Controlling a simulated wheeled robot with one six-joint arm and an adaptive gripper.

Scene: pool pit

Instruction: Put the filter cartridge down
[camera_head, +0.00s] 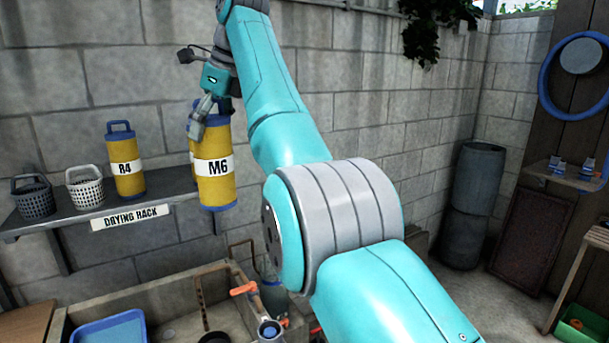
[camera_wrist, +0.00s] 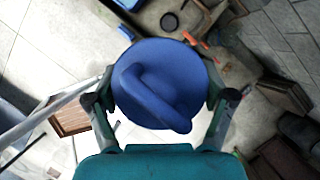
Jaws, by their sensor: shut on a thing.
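The filter cartridge marked M6 (camera_head: 215,182) is a yellow cylinder with a blue top and blue bottom rim. It hangs nearly upright in the air, in front of the right end of the drying rack shelf (camera_head: 75,213). My gripper (camera_head: 208,114) is above it, shut on its blue cap. In the wrist view the round blue cap (camera_wrist: 190,68) with its loop handle sits between my two fingers. Another cartridge, R4 (camera_head: 126,181), stands upright on the shelf to the left.
A dark basket (camera_head: 34,200) and a white basket (camera_head: 86,191) stand left of R4. Below are a sink (camera_head: 180,291) with an orange tap handle (camera_head: 243,290) and a blue tub (camera_head: 110,329). The block wall is close behind the shelf.

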